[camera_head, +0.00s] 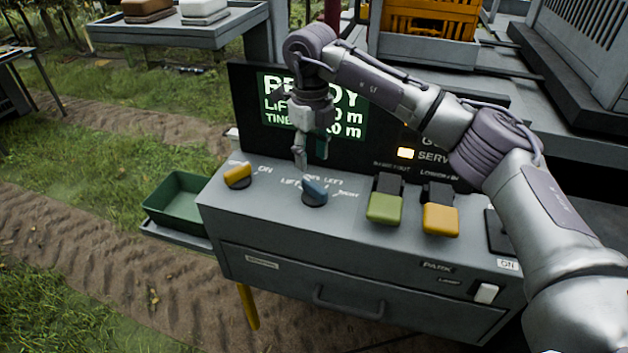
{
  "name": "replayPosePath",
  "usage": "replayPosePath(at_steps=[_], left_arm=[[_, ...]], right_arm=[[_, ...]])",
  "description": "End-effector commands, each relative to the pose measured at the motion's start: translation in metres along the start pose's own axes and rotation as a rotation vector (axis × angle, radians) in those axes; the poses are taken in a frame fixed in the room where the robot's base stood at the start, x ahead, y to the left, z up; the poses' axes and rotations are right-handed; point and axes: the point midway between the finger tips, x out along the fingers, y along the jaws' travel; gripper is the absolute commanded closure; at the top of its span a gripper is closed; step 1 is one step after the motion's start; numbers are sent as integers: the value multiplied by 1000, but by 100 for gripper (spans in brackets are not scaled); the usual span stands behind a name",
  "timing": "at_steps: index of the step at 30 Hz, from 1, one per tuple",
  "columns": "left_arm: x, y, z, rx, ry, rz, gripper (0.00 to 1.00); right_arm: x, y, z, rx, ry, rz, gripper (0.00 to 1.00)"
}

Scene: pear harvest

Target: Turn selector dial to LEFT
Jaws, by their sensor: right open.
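The selector dial (314,193) is a round dark knob with a blue top on the grey control console (260,215). Small white lettering surrounds it, partly hidden by my gripper; "RIGHT" seems to stand at its right side. My right gripper (309,160) points down just above and behind the dial. It is open and empty, with one pale finger and one dark finger showing. I cannot tell whether a fingertip touches the dial. My left gripper is out of view.
A yellow knob (238,176) marked "ON" sits left of the dial. Green (384,208) and yellow (440,219) levers stand to its right. A screen (277,88) reading "READY" rises behind, partly covered by my right arm. A green bin (176,203) is at the console's left.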

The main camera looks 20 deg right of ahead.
Motion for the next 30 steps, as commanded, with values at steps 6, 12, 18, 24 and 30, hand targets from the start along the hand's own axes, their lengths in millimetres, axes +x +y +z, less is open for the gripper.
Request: replayPosePath(at_steps=[6,12,18,24,30], left_arm=[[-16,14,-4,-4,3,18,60],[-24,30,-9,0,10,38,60],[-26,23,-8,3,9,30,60],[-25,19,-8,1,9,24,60],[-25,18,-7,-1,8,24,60]], right_arm=[[46,1,-1,1,4,4,54],[75,1,0,0,2,3,54],[87,1,0,-1,-1,3,54],[88,1,0,-1,-1,2,54],[88,1,0,-1,-1,2,79]])
